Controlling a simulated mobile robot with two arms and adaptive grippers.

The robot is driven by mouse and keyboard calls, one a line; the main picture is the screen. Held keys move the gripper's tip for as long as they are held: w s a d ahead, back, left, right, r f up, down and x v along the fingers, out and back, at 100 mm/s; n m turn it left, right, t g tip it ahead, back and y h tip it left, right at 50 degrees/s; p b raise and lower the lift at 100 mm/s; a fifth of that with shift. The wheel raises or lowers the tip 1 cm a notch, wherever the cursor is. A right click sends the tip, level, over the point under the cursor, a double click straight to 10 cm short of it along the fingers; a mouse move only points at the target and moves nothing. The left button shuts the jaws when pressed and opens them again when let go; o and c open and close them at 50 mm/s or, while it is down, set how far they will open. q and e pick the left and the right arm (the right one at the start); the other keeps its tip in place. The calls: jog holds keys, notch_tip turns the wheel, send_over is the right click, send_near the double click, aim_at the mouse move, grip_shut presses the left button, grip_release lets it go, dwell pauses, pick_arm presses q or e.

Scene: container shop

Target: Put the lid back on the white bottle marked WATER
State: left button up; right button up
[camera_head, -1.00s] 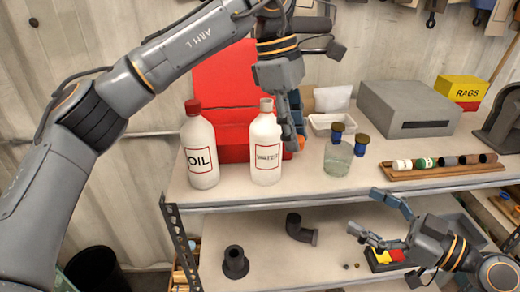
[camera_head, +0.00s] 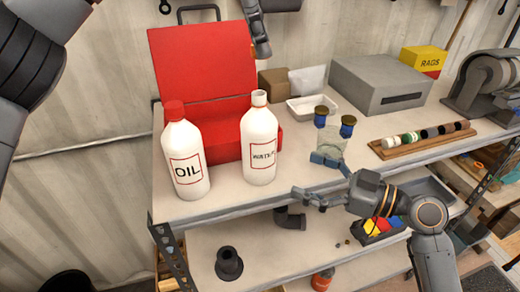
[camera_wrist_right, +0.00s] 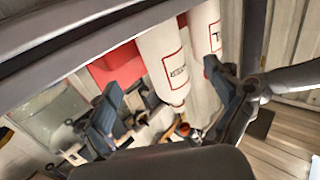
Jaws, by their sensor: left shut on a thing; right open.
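The white WATER bottle (camera_head: 260,155) stands upright on the bench beside the white OIL bottle (camera_head: 186,165), which has a red cap. The WATER bottle's neck is bare. Both bottles also show in the right wrist view, WATER (camera_wrist_right: 163,55) and OIL (camera_wrist_right: 205,35). My left gripper (camera_head: 260,40) is partly out of view at the top, above the WATER bottle and apart from it. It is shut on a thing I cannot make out. My right gripper (camera_head: 316,178) is open and empty at the bench's front edge, right of the WATER bottle.
A red open case (camera_head: 203,80) stands behind the bottles. A glass jar (camera_head: 332,145) with two blue, brown-topped items by it is near my right gripper. A white tray (camera_head: 312,108), grey box (camera_head: 385,85) and wooden rack (camera_head: 425,143) fill the right side.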

aim_at(274, 163)
jog(key=x, duration=0.4)
jog(key=shift+w+a, duration=0.1)
jog(key=shift+a, duration=0.15)
pick_arm(q)
jog(key=shift+a, duration=0.1)
pick_arm(e)
jog(key=x, duration=0.5)
jog(key=shift+a, duration=0.2)
pick_arm(q)
jog(key=shift+w+a, duration=0.15)
jog(key=shift+a, duration=0.1)
pick_arm(e)
jog(key=shift+w+a, duration=0.35)
jog(key=shift+a, duration=0.3)
pick_arm(q)
jog(key=shift+d, duration=0.15)
pick_arm(e)
jog(key=shift+s+d, duration=0.1)
jog(key=shift+d, duration=0.05)
jog(key=shift+c, duration=1.4)
jog(key=c, duration=1.5)
pick_arm(q)
jog(key=shift+f, duration=2.45)
pick_arm(e)
jog(key=shift+c, duration=0.2)
pick_arm(q)
jog(key=shift+f, duration=0.1)
